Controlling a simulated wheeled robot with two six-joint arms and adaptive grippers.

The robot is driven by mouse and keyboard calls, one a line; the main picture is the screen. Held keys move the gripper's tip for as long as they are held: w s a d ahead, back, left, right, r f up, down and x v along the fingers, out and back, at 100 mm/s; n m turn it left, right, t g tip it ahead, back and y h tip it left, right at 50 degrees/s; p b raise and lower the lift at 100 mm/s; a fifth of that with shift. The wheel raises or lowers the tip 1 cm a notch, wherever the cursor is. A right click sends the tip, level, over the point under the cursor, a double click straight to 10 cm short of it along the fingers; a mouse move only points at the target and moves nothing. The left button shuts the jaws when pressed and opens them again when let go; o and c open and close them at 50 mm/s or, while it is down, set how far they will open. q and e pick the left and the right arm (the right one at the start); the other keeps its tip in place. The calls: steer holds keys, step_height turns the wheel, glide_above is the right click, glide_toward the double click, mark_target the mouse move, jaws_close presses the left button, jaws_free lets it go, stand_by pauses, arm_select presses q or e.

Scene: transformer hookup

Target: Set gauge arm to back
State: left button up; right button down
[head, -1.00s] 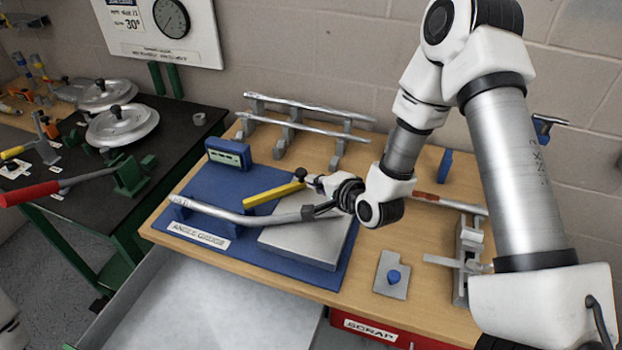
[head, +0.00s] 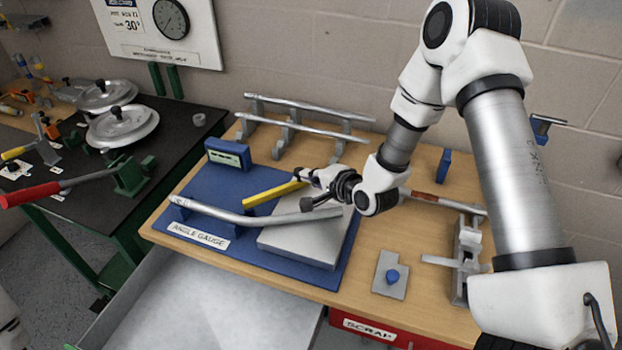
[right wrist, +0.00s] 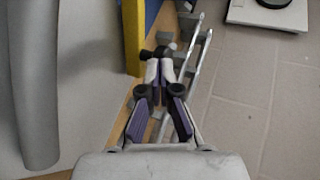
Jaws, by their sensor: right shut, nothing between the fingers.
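The gauge arm is a yellow bar (head: 270,194) on the blue angle gauge (head: 215,188), slanting from the front left to the back right. Its bare edge shows in the right wrist view (right wrist: 133,35). My right gripper (head: 308,176) is at the bar's back right end, shut and empty. In the right wrist view its fingertips (right wrist: 160,55) meet just right of the bar, by a dark round knob. I cannot tell whether they touch it. A bent grey tube (head: 250,216) lies along the gauge in front of the bar. My left gripper is not in view.
A rack (head: 288,135) with grey tubes stands behind the gauge. A black bench (head: 95,180) with discs stands at left. An open drawer (head: 210,300) is in front.

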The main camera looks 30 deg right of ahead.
steer(key=shift+w, duration=0.15)
steer(key=shift+w+d+n+y, duration=0.2)
steer(key=shift+w+n+y, duration=0.4)
steer(key=shift+w+n, duration=0.15)
steer(key=w, duration=0.2)
steer(key=w+n+g+y, duration=0.1)
steer(key=w, duration=0.1)
steer(key=w+n+y+b, duration=0.1)
steer(key=shift+w+a, duration=0.3)
steer(key=shift+w, duration=0.1)
steer(key=shift+w+a, duration=0.2)
steer(key=shift+w, duration=0.3)
steer(key=shift+w+a, duration=0.15)
steer(key=shift+w, duration=0.35)
